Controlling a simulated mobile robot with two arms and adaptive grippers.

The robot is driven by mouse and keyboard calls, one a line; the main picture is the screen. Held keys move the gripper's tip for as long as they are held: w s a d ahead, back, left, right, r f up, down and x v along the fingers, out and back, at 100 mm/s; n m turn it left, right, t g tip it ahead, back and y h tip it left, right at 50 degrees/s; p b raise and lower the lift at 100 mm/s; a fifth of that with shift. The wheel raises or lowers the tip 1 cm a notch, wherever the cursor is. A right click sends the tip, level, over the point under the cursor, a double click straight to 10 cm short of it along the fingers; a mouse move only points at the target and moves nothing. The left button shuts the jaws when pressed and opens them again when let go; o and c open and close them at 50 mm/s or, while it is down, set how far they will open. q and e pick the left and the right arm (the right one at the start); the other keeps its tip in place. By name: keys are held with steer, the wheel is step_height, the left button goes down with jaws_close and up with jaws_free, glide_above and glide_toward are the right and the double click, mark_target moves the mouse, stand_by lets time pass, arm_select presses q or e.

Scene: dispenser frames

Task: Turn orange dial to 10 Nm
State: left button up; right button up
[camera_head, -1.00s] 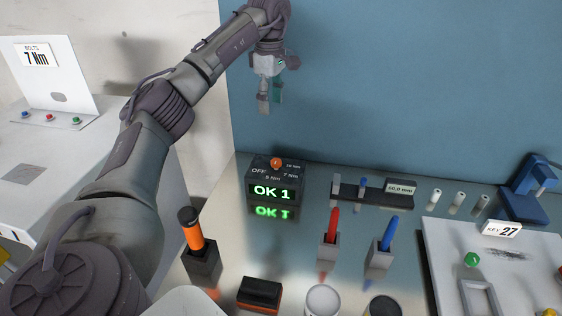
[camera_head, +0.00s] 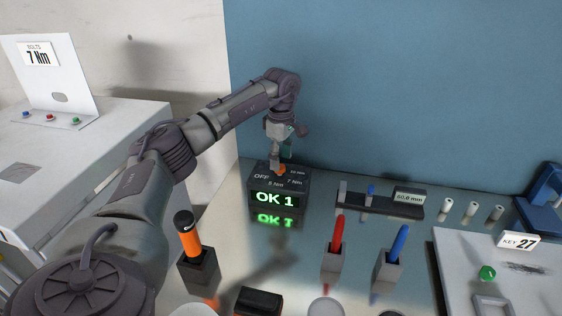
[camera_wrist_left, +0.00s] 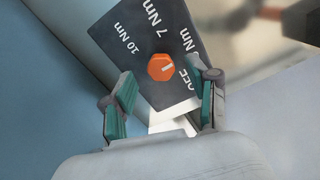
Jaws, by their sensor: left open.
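The small orange dial (camera_head: 281,169) sits on top of a dark box (camera_head: 264,182) whose front display reads OK 1. In the left wrist view the orange dial (camera_wrist_left: 160,67) has a white mark pointing right, towards the side between OFF and 5 Nm. Around it are the labels OFF, 5 Nm, 7 Nm and 10 Nm, the last to its left. My left gripper (camera_head: 281,156) is directly above the dial, pointing down. In the left wrist view its two teal-padded fingers (camera_wrist_left: 167,92) are open, with the dial showing between and beyond them. My right gripper is out of view.
An orange-and-black tool (camera_head: 189,236) stands in a holder front left of the box. Red (camera_head: 338,232) and blue (camera_head: 399,243) tools stand in holders to the right. A caliper-like gauge (camera_head: 380,200) lies behind them. A blue wall (camera_head: 400,90) rises close behind the box.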

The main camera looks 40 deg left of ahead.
arm_select(q)
steer(key=shift+f, duration=1.2)
jaws_close()
